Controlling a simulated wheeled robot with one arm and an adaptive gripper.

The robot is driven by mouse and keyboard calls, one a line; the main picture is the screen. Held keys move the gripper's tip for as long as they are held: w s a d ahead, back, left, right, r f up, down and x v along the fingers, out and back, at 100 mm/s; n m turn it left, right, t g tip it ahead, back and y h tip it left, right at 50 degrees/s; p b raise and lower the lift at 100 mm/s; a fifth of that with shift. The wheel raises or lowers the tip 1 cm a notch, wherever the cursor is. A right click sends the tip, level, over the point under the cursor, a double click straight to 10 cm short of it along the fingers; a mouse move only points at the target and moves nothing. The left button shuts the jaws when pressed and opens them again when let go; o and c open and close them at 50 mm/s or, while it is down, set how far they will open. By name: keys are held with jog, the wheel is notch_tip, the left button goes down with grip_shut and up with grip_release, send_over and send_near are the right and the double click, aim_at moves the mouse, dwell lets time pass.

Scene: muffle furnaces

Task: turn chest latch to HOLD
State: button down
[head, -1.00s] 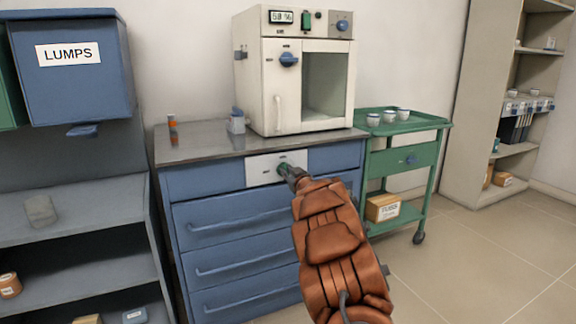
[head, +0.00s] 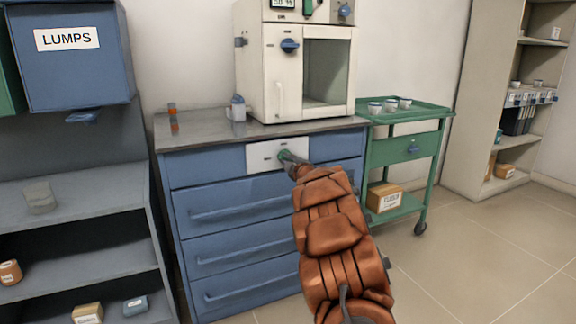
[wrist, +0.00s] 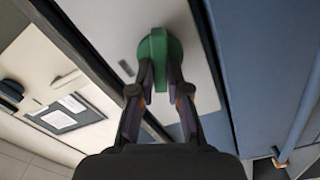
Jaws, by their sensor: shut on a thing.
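The chest (head: 235,208) is a blue drawer cabinet with a grey top. A white plate (head: 262,156) is set in its upper front and bears the green latch (head: 282,155). In the wrist view the latch (wrist: 154,45) is a green knob with a raised grip bar, and my gripper (wrist: 158,72) is shut on that bar. In the head view my gripper (head: 290,160) reaches the plate from the front right and covers part of the latch. The marks on the plate are too small to read.
A white furnace (head: 295,70) with a blue knob stands on the chest top. A green trolley (head: 410,150) with several white cups stands to the right. Grey shelves (head: 75,190) and a blue LUMPS bin (head: 70,60) are at left. Floor in front is clear.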

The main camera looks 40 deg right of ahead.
jog(key=n+b, duration=0.2)
jog(key=n, duration=0.1)
jog(key=n+b, duration=0.1)
jog(key=shift+f+n, duration=0.3)
jog(key=shift+n, duration=0.1)
jog(key=shift+a, duration=0.1)
jog(key=c, duration=1.1)
grip_release()
jog(key=shift+r, duration=0.1)
jog(key=shift+c, duration=0.2)
jog(key=shift+s+a+r, duration=0.1)
jog(key=shift+s+a, duration=0.05)
jog(key=shift+s, duration=0.35)
jog(key=v, duration=1.1)
jog(key=shift+w, duration=0.1)
